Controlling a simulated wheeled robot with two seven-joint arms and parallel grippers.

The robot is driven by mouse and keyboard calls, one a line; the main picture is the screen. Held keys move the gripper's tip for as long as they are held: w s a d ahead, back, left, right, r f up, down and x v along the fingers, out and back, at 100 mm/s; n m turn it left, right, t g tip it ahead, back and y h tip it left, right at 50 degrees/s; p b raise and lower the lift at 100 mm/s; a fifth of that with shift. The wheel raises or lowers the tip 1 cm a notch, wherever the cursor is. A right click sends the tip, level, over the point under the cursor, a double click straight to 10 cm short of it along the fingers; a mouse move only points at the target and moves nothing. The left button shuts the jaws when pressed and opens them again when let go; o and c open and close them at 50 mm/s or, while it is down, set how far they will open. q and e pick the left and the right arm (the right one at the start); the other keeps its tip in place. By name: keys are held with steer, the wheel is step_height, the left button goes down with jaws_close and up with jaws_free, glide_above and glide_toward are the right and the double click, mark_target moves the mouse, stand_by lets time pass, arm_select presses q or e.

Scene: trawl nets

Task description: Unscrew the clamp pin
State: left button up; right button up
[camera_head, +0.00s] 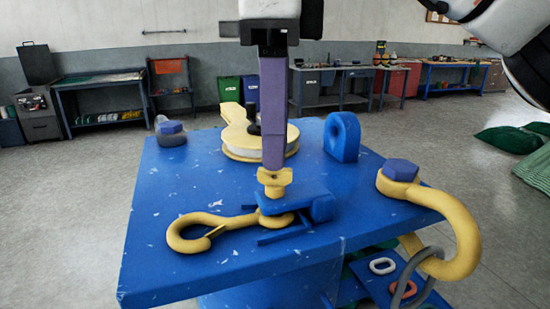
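The yellow clamp pin (274,182) stands upright on a blue clamp (310,203) near the front of the blue table. The clamp holds the eye end of a yellow hook (205,221), which lies to the left. My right gripper (273,166) comes down from the top with its long purple fingers pointing straight down. The fingertips are at the head of the pin and hide its top. The fingers line up one behind the other, so I cannot tell whether they are shut on the pin. My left gripper is not in view.
The blue table (160,240) also bears a yellow and white pulley block (245,140), a blue eye block (343,138) and a shackle (171,132). A yellow shackle with a blue bolt (440,210) hangs over the right edge. Green sacks (510,139) lie on the floor at right.

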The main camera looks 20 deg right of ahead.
mark_target(275, 176)
step_height(275, 176, down, 2)
steer(key=shift+f, duration=0.15)
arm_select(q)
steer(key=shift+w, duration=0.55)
arm_select(e)
steer(key=shift+f, duration=0.3)
jaws_close()
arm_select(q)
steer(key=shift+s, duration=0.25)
